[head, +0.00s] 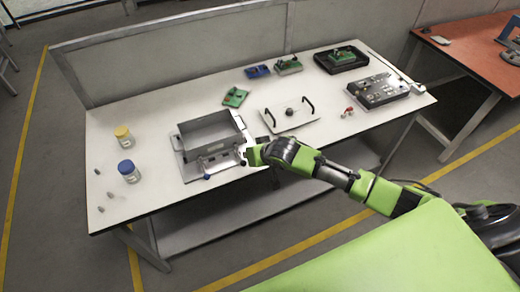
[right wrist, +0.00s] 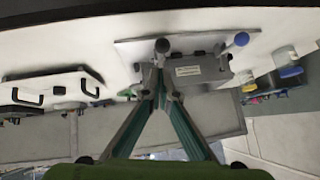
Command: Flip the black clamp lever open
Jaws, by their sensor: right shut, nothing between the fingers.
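A grey open-top metal box (head: 212,133) stands on a light base plate on the white table, left of my right gripper. In the right wrist view the box's labelled side (right wrist: 190,72) has two clamp levers. One has a black tip (right wrist: 162,46) and the other a dark blue tip (right wrist: 241,40). The blue tip also shows in the head view (head: 207,177). My right gripper (head: 247,157) is shut and empty at the box's near right corner. In the right wrist view its fingertips (right wrist: 160,92) lie close to the black-tipped lever; contact cannot be told. My left gripper is out of view.
A blue-lidded jar (head: 128,171) and a yellow-lidded jar (head: 123,137) stand left of the box. A white panel with black handles (head: 291,119) lies right of it. Green circuit boards (head: 235,97) lie behind. The table's front left is mostly clear.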

